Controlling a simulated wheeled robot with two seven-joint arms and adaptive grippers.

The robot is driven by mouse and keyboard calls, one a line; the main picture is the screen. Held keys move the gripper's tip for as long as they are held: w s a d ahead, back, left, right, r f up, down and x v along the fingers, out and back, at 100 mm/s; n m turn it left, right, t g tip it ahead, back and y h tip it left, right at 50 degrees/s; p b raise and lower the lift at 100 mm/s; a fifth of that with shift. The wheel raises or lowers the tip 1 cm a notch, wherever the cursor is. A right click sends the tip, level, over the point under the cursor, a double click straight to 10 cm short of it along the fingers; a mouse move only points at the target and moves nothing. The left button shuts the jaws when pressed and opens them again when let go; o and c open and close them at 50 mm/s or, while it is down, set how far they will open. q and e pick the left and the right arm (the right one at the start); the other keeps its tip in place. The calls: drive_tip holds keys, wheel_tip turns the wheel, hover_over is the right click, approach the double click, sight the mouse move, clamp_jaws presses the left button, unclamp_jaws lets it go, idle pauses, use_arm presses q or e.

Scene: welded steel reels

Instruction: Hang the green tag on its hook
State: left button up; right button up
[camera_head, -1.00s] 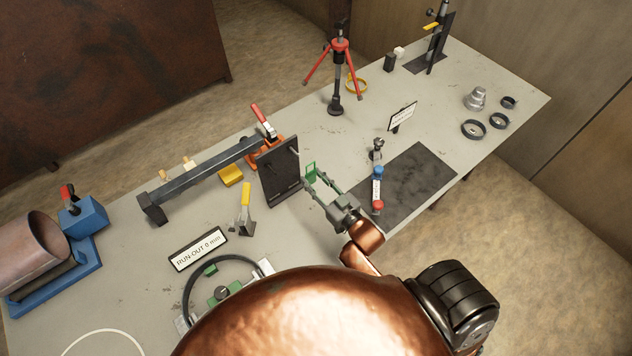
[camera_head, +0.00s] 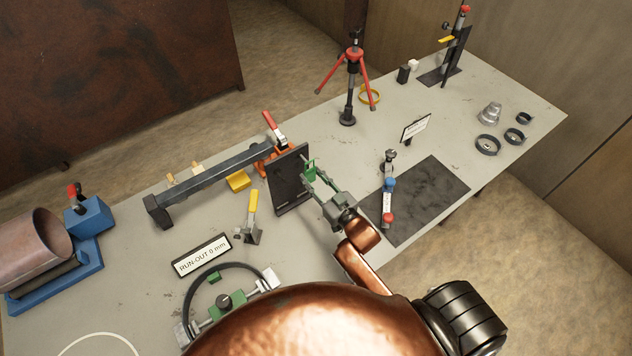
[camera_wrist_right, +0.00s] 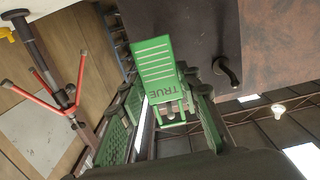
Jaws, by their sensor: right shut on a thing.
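The green tag (camera_head: 311,172) is held by my right gripper (camera_head: 322,184) at the right edge of the upright dark board (camera_head: 287,188). In the right wrist view the tag (camera_wrist_right: 153,62), marked TRUE, sticks out beyond the fingers of the gripper (camera_wrist_right: 163,112), which is shut on its lower part. A dark curved hook (camera_wrist_right: 228,70) projects from the board, to the right of the tag and apart from it in that view. The tag is not seen on the hook. My left gripper is not in view.
A steel bar with orange clamp (camera_head: 215,173) stands left of the board, a yellow-handled clamp (camera_head: 252,215) in front. A blue-and-red tool (camera_head: 388,196) lies on the dark mat (camera_head: 430,195) to the right. A red tripod (camera_head: 350,75) stands behind.

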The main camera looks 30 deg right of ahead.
sight(311, 177)
drive_tip(key=shift+w+a, duration=0.1)
drive_tip(key=shift+w, duration=0.45)
drive_tip(key=shift+w+a+f+b, duration=0.1)
drive_tip(key=shift+w+b, duration=0.35)
drive_tip(key=shift+w, duration=0.25)
drive_tip(key=shift+w+f, duration=0.3)
drive_tip(key=shift+w, duration=0.15)
drive_tip(key=shift+w+f, duration=0.1)
drive_tip(key=o, duration=1.2)
drive_tip(key=shift+c, duration=0.2)
drive_tip(key=shift+f, duration=0.1)
